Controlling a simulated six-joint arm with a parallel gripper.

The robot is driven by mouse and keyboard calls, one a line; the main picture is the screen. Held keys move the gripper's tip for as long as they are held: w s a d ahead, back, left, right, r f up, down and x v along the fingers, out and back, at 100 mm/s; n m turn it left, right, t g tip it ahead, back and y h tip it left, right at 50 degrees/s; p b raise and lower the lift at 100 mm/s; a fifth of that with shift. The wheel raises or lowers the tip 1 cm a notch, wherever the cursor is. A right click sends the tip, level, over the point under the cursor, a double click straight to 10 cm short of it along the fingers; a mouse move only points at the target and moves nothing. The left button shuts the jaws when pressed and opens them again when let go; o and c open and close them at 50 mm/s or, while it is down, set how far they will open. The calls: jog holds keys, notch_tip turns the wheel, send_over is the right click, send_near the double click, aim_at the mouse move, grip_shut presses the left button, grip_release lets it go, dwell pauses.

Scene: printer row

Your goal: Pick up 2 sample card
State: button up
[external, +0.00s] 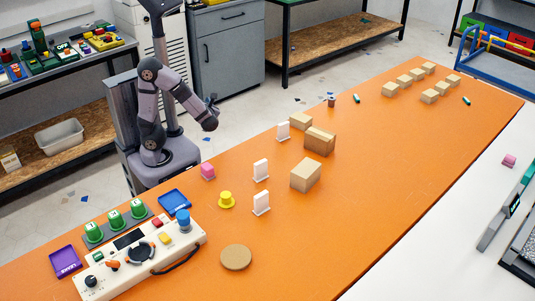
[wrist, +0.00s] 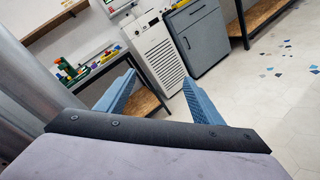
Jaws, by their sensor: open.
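One card (external: 282,131) is farthest back, another card (external: 261,169) is in the middle, and the third card (external: 261,203) is nearest the camera. My gripper (external: 214,101) is raised at the table's back left edge, apart from all the cards. The wrist view shows its two blue fingers spread wide with nothing between them (wrist: 158,88). No card shows in the wrist view, which faces the floor and cabinets.
Cardboard boxes (external: 305,175) stand right of the cards. A pink block (external: 208,171) and a yellow piece (external: 226,200) lie left of them. A control panel (external: 140,254) and a blue tray (external: 174,201) fill the front left. The table's right front is clear.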

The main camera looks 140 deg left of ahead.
jog(key=w+d+r+n+t+h+p, duration=0.4)
jog(key=w+d+r+n+t+p, duration=0.2)
jog(key=w+r+n, duration=0.3)
jog(key=w+d+r+n+t+h+p, duration=0.4)
jog(key=w+d+r+n+t+p, duration=0.25)
jog(key=w, duration=0.45)
jog(key=w+d+r+n+t+h+p, duration=0.35)
jog(key=w+d+r+n+p, duration=0.25)
jog(key=w+r+n, duration=0.3)
jog(key=n+t+y+b, duration=0.2)
jog(key=n+t+b, duration=0.8)
jog(key=n, duration=1.1)
send_over(261, 170)
jog(key=s+d+p, duration=0.1)
jog(key=s+p, duration=0.1)
jog(key=s, duration=0.5)
notch_tip(261, 170, down, 21)
jog(key=t, duration=0.2)
jog(key=shift+n+t+y, duration=0.5)
jog(key=shift+n+y, duration=0.35)
jog(key=shift+n, duration=0.1)
jog(key=f+b, duration=0.1)
jog(key=w+a+f+b, duration=0.1)
jog(key=w+f+b, duration=0.1)
jog(key=shift+w+a+f, duration=0.1)
jog(key=shift+w+a, duration=0.15)
jog(key=shift+a, duration=0.05)
jog(key=shift+w+a, duration=0.2)
jog(key=shift+w, duration=0.15)
jog(key=shift+w, duration=0.1)
